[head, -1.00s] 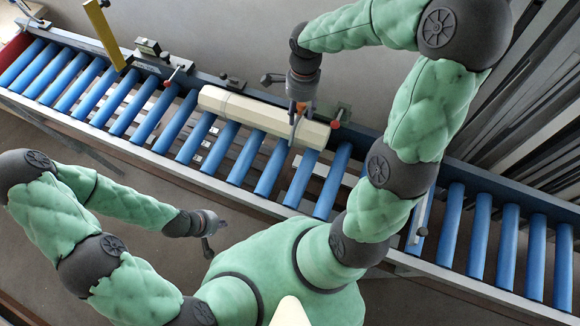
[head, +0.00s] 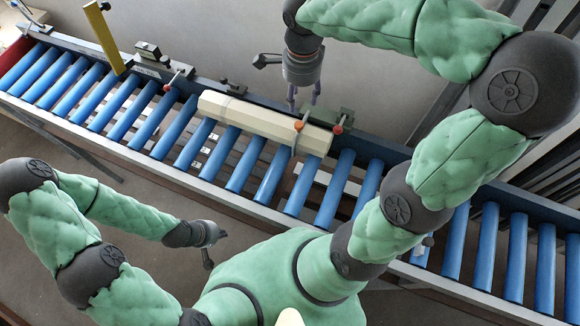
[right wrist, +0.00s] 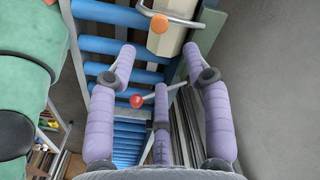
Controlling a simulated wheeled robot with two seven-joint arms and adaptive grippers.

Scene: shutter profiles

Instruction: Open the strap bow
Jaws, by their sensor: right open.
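The strap bow (head: 294,143) is a thin grey bow with an orange knob (head: 299,126), lying across the right end of the cream profile (head: 255,115). In the right wrist view the bow (right wrist: 172,17) crosses the profile near the top edge, with its orange knob (right wrist: 159,23) on the near side. My right gripper (head: 304,103) is open and empty, beyond the profile and apart from the bow. Its spread fingers (right wrist: 160,52) also show in the right wrist view. My left gripper (head: 208,255) hangs at the lower left, away from the conveyor; its jaws are too small to read.
A red-knobbed lever (head: 338,129) stands right of the bow, by a green clamp block (head: 342,116). Another red-knobbed lever (head: 167,87) is further left. Blue rollers (head: 265,180) run under the profile. A yellow post (head: 104,37) rises at the upper left.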

